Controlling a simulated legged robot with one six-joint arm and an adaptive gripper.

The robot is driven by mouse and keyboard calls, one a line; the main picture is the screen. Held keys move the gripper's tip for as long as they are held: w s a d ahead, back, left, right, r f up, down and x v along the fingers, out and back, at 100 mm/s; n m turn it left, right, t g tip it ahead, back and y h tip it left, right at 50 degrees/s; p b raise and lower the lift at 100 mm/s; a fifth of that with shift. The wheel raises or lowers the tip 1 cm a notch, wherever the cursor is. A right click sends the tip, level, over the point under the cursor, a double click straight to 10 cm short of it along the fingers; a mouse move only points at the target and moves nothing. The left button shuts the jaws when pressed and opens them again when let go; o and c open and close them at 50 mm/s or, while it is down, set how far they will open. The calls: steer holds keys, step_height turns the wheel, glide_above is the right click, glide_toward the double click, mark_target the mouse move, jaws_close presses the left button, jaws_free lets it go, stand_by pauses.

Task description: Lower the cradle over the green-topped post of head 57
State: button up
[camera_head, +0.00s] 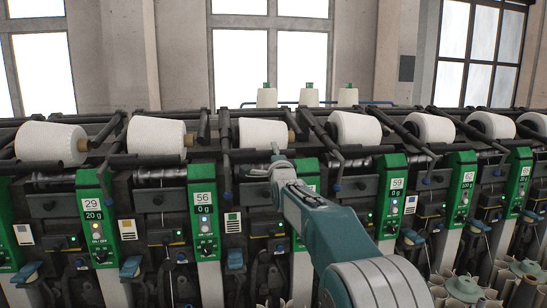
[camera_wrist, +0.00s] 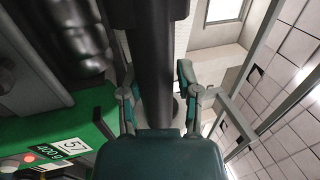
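My gripper (camera_head: 276,152) is at the front of the white cone (camera_head: 263,132) above head 57. In the wrist view my gripper (camera_wrist: 157,85) has its two fingers apart, with a dark bar (camera_wrist: 155,50) running between them; whether they touch it is not clear. The bar looks like part of the cradle.
Neighbouring heads 56 (camera_head: 204,205) and 59 (camera_head: 392,190) stand on either side, with cones (camera_head: 156,136) and dark cradle rods (camera_head: 340,158) close by. Spare cones (camera_head: 309,97) stand behind. Clear space lies in front of the machine, above the floor-level parts.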

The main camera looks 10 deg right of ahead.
steer(key=shift+o, duration=0.2)
steer(key=shift+s, duration=0.45)
steer(key=v, duration=1.1)
steer(key=shift+f, duration=0.3)
